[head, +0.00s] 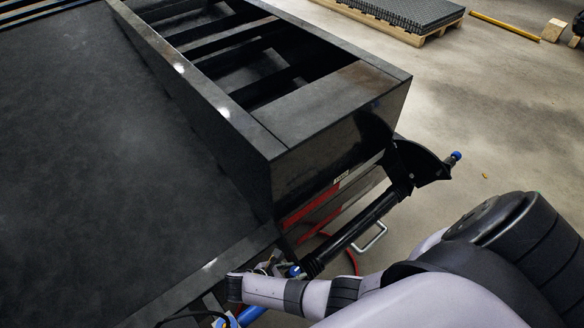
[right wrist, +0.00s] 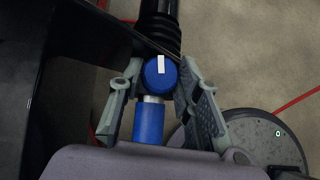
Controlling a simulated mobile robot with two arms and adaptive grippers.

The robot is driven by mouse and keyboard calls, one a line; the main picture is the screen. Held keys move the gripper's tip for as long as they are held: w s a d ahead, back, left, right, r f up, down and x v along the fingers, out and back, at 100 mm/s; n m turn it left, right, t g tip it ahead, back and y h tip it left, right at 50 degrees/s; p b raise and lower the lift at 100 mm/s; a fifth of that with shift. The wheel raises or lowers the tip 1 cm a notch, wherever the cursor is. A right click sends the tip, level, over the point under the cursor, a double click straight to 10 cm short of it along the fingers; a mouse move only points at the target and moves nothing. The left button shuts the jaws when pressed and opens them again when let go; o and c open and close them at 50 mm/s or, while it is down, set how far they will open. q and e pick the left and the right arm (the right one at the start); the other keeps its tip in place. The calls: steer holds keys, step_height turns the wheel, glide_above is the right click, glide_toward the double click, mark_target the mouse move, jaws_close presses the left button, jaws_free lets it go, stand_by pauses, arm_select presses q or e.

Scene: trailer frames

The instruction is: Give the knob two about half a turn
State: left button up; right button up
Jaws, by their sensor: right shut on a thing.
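A blue knob (right wrist: 154,76) with a white mark sits in the middle of the right wrist view, its mark pointing nearly straight up. My right gripper (right wrist: 160,70) is shut on this knob, one finger at each side. In the head view the blue of the knob (head: 294,271) shows small at the lower end of the black shaft, partly hidden by my wrist. Another blue piece (head: 456,156) shows at the shaft's far end; I cannot tell whether it is a knob. My left gripper is not in view.
A black trailer frame (head: 340,101) with an open top fills the middle. The black shaft (head: 360,222) runs beside its end wall, above a metal handle (head: 372,237). Red hose lies on the floor.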

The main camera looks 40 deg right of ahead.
steer(key=o, duration=1.1)
steer(key=shift+o, duration=0.2)
steer(key=v, duration=1.2)
